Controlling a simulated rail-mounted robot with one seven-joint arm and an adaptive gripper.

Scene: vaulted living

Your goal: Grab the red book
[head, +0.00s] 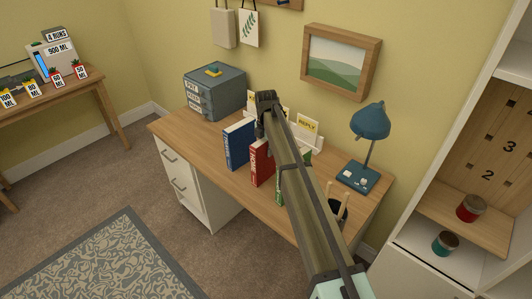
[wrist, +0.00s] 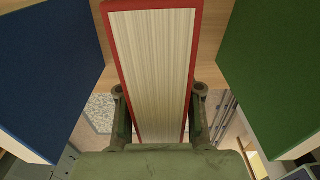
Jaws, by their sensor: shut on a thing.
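The red book (head: 262,163) stands upright on the desk between a blue book (head: 239,143) and a green book (head: 279,190). In the wrist view the red book (wrist: 152,70) shows its pale page edges and red covers. My gripper (wrist: 160,108) has one finger on each side of the red book and is shut on it. The blue book (wrist: 50,75) is to the left and the green book (wrist: 278,75) to the right, both apart from the fingers. In the head view my arm hides the fingers and part of the green book.
On the desk (head: 183,132) are a grey drawer box (head: 216,92), a teal lamp (head: 370,122) and a dark pen holder (head: 338,208). White card holders stand behind the books. A shelf unit (head: 440,195) with jars is at the right.

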